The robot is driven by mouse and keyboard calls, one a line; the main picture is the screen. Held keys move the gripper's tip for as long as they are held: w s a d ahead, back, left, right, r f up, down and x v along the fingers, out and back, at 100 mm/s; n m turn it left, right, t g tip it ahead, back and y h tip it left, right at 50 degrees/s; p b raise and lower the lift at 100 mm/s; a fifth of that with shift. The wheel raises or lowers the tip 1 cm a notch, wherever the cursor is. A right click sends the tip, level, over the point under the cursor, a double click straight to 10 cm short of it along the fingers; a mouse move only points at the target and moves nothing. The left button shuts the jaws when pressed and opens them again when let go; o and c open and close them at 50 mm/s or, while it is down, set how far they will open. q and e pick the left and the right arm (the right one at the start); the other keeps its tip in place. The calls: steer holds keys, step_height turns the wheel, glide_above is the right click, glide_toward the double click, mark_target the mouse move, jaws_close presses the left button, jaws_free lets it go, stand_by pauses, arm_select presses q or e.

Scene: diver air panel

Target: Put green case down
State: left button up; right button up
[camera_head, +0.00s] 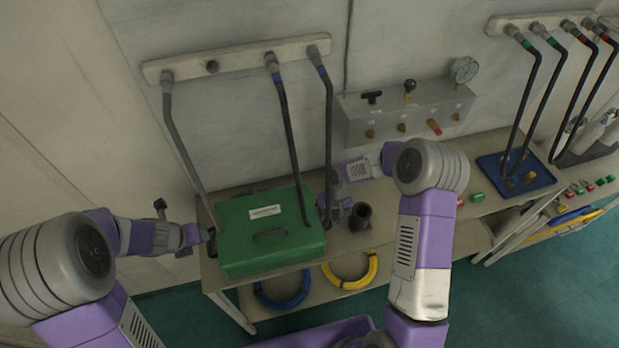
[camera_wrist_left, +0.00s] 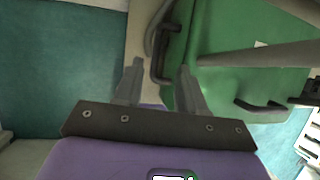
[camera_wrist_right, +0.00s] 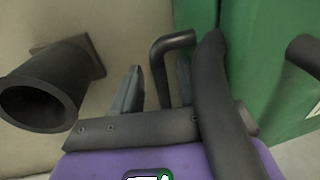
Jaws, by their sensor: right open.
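The green case (camera_head: 245,228) sits on the left end of the bench, with a pale label and a dark handle on its top. My left gripper (camera_head: 209,236) is at the case's left side. In the left wrist view its fingers (camera_wrist_left: 160,72) are apart, with the dark side handle (camera_wrist_left: 160,55) near and between the tips. My right gripper (camera_head: 335,207) is at the right side, partly hidden by a hose. In the right wrist view its fingers (camera_wrist_right: 157,88) stand open around the other side handle (camera_wrist_right: 170,45). No finger clearly touches a handle.
Black hoses hang from the wall rail (camera_head: 235,58) over and beside the case. A dark cup-like fitting (camera_head: 360,215) stands close right of it. A blue tray (camera_head: 516,172) lies farther right. Blue and yellow coils (camera_head: 350,283) lie on the lower shelf.

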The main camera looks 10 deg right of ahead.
steer(key=shift+r, duration=0.2)
arm_select(q)
steer(key=shift+s+r, duration=0.1)
steer(key=shift+r, duration=0.05)
arm_select(e)
step_height(320, 180, up, 12)
steer(key=d, duration=0.2)
steer(key=shift+f, duration=0.25)
arm_select(q)
steer(key=shift+s+a, duration=0.1)
arm_select(e)
steer(key=shift+f, duration=0.1)
